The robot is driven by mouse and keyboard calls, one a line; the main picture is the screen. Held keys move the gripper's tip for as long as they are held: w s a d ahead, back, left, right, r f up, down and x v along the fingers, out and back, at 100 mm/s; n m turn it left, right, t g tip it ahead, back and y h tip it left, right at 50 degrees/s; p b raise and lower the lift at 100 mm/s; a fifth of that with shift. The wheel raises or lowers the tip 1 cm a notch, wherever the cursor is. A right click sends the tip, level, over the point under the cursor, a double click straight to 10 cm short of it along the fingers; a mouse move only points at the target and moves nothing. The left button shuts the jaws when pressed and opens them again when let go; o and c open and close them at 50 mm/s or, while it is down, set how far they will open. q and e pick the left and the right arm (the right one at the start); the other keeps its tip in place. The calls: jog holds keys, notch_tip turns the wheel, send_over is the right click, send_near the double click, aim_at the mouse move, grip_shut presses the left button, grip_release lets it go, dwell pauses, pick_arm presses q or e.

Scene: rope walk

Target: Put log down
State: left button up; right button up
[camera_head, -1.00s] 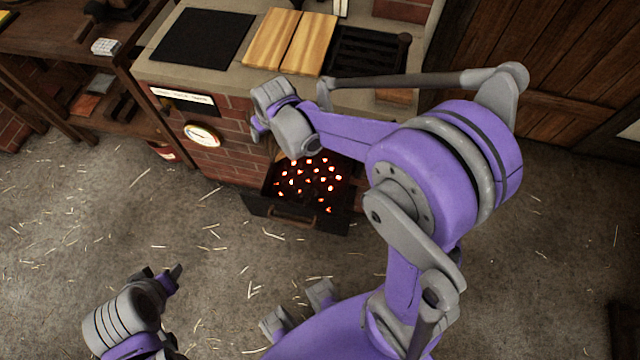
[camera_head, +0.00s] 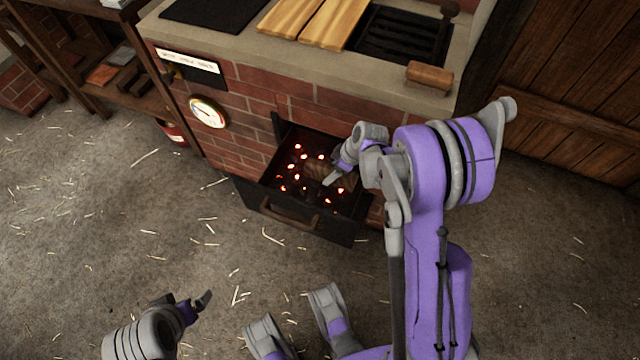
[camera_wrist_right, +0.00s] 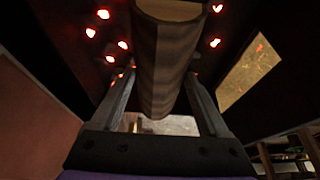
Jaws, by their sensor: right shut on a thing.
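The brown log (camera_head: 322,172) is inside the open ember drawer (camera_head: 300,238), over or among glowing embers. My right gripper (camera_head: 340,171) reaches down into the drawer from the right and is shut on the log. In the right wrist view the log (camera_wrist_right: 163,60) lies lengthwise between the two fingers of my right gripper (camera_wrist_right: 160,100), with red embers around it. I cannot tell whether the log rests on the embers. My left gripper (camera_head: 185,301) is empty and looks open, low at the left, well away from the drawer.
The brick stove (camera_head: 260,105) has a gauge (camera_head: 208,113) on its front. Pale boards (camera_head: 315,20), a dark grate (camera_head: 400,45) and a wooden block (camera_head: 430,76) lie on its top. A shelf unit stands left. Straw-strewn floor in front is clear.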

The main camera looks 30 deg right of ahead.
aim_at(328, 189)
notch_tip(328, 189, down, 9)
jog(key=shift+f+b, duration=0.1)
jog(key=shift+b, duration=1.05)
jog(key=shift+f, duration=0.15)
jog(key=o, duration=1.5)
